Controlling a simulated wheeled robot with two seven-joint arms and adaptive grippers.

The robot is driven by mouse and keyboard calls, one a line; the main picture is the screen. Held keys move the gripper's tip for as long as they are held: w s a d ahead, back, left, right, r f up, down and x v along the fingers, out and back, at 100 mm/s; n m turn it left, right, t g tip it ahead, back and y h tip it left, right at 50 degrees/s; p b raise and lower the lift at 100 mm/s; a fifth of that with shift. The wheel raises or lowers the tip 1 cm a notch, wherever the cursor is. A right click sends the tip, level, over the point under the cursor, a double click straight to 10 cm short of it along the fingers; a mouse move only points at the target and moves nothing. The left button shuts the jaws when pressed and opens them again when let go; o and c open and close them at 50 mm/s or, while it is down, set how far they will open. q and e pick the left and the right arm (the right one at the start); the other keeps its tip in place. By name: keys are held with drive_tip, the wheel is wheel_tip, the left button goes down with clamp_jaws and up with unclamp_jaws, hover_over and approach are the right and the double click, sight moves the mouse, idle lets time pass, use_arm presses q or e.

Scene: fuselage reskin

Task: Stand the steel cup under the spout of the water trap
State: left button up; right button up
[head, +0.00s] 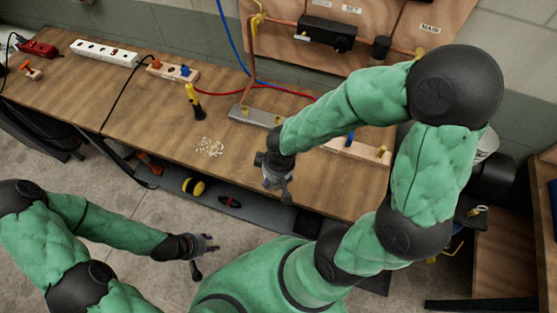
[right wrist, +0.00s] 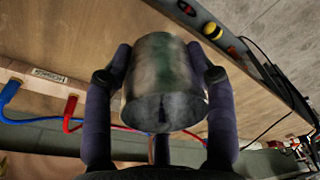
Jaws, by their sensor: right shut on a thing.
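The steel cup (right wrist: 162,85) is a grey metal cylinder between the two fingers of my right gripper (right wrist: 160,100) in the right wrist view, with one round end facing the camera. In the head view my right gripper (head: 277,182) is over the front part of the bench, and the cup is hard to make out there. My left gripper (head: 203,246) is open and empty in front of the bench. A black unit (head: 328,33) with copper pipe (head: 250,60) is mounted on the back board. I cannot tell which part is the water trap or its spout.
The wooden bench (head: 130,95) holds a yellow-handled tool (head: 194,102), small pale pieces (head: 210,146), a grey metal bar (head: 253,117) and a wooden block (head: 365,150). Red and blue hoses run along the back. My right arm hides the bench's right part.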

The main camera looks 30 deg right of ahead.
drive_tip(key=w+d+f, duration=0.4)
drive_tip(key=w+f, duration=0.1)
drive_tip(key=w+d+f+b, duration=0.1)
drive_tip(key=w+d+f, duration=0.1)
drive_tip(key=shift+w+f, duration=0.15)
drive_tip(key=shift+w, duration=0.2)
drive_tip(key=shift+w+d+f, duration=0.3)
drive_tip(key=shift+w+f, duration=0.1)
drive_tip(key=shift+f, duration=0.2)
wheel_tip(320, 180, down, 3)
drive_tip(key=shift+w+f+b, duration=0.1)
drive_tip(key=shift+b, duration=0.65)
drive_tip(key=shift+f, duration=0.1)
drive_tip(key=o, duration=1.3)
